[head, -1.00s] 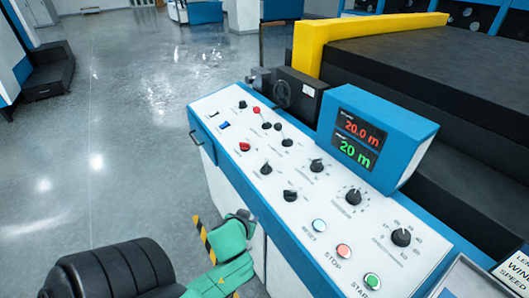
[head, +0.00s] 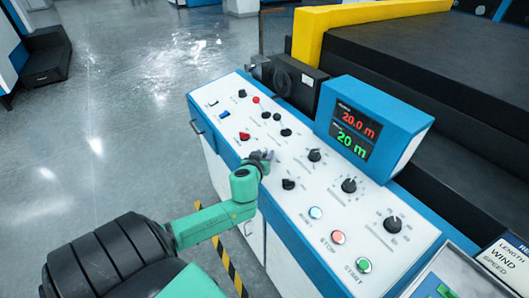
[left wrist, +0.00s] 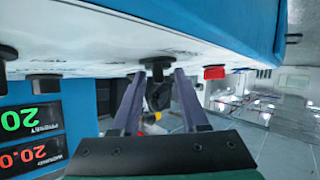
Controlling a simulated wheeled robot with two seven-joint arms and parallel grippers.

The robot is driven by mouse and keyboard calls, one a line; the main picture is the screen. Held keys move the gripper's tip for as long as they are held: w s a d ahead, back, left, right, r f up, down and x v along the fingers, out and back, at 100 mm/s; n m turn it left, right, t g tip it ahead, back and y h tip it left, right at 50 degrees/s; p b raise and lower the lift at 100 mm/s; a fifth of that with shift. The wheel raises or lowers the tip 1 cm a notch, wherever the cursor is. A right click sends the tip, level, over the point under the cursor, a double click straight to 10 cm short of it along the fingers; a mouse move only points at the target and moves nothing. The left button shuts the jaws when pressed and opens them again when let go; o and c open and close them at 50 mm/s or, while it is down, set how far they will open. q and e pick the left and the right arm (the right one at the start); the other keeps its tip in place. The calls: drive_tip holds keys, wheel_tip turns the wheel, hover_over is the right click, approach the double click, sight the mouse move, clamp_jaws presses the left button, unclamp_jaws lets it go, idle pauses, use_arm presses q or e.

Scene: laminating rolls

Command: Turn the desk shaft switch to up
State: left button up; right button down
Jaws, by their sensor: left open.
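The control desk (head: 215,143) has a sloped white top with several black knobs, a red knob (head: 244,136) and small rocker switches. The labels are too small to read, so I cannot tell by name which one is the desk shaft switch. My left gripper (head: 264,157) is at the desk's near edge, over a black knob that it hides in the head view. In the left wrist view my left gripper (left wrist: 159,77) is open, with a black knob (left wrist: 161,56) just ahead between its fingertips. I cannot tell whether they touch it. My right gripper is not in view.
The red knob (left wrist: 214,72) is close beside the fingers. A blue display box (head: 380,120) reading 20.0 m and 20 m stands on the desk. Green, red and pale buttons are at the desk's near right end. Open floor (head: 110,150) lies to the left.

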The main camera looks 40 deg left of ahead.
use_arm(q)
drive_tip(key=shift+w+a, duration=0.15)
drive_tip(key=shift+w, duration=0.1)
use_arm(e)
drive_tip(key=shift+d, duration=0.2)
use_arm(q)
clamp_jaws()
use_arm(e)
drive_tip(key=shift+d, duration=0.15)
